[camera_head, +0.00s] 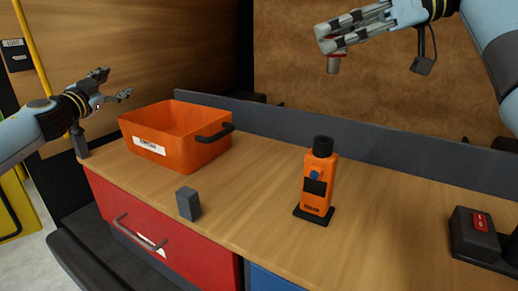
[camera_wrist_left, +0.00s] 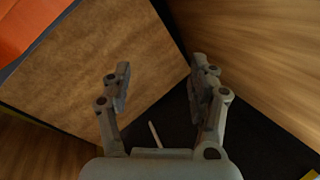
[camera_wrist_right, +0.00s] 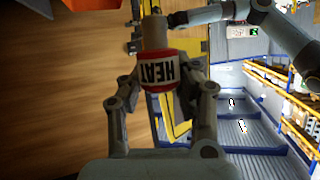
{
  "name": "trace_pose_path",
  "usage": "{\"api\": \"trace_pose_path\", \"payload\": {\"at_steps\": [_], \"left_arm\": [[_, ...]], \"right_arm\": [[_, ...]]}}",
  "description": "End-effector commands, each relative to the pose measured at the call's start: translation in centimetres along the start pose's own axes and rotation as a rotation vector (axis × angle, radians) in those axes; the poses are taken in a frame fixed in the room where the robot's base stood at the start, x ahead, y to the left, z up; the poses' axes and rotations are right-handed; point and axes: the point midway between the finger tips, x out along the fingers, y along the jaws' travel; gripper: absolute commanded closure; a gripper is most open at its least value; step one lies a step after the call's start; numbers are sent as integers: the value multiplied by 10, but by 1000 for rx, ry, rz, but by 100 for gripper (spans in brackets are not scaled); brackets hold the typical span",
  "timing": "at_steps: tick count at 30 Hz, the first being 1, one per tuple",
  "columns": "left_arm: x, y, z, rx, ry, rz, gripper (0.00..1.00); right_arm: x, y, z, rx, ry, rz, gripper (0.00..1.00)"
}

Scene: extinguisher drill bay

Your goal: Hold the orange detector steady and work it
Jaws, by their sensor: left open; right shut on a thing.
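The orange detector (camera_head: 317,185) stands upright on the worktop right of centre, with a black cap, a blue button, a dark screen and a black base. No gripper touches it. My left gripper (camera_head: 112,84) is open and empty at the far left, beside the orange bin; its spread fingers also show in the left wrist view (camera_wrist_left: 160,75). My right gripper (camera_head: 325,38) is shut on a heat canister (camera_wrist_right: 158,72), a grey cylinder with a red and white band reading HEAT. The canister (camera_head: 333,64) is held high, above and behind the detector.
An orange bin (camera_head: 157,125) with a black handle stands at the back left of the worktop (camera_head: 255,185). A small grey block (camera_head: 188,203) stands near the front edge. A black switch box (camera_head: 474,232) with a red rocker is at right. Wood between them is clear.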

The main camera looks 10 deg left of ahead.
Motion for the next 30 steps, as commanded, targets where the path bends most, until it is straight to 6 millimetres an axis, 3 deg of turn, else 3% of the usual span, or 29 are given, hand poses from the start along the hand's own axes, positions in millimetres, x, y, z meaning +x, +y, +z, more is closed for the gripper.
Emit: {"api": "trace_pose_path", "payload": {"at_steps": [1, 3, 8, 15, 19, 24, 30], "left_arm": [[-1, 31, -13, -42, 40, 67, 40], [-5, 72, -33, -100, 96, 170, 40], [-27, 164, -82, -231, 204, 418, 40], [-92, 283, -150, -413, 294, 812, 40], [-132, 327, -175, -490, 299, 985, 40], [-170, 357, -189, -560, 284, 1115, 40], [-177, 372, -197, -587, 276, 1151, 40]], "right_arm": [[0, 0, 0, -1, 0, 0, 100], [0, 0, 0, -1, 0, 0, 100], [0, 0, 0, -1, 0, 0, 100], [0, 0, 0, -1, 0, 0, 100], [0, 0, 0, -1, 0, 0, 100], [0, 0, 0, -1, 0, 0, 100], [0, 0, 0, -1, 0, 0, 100]]}}
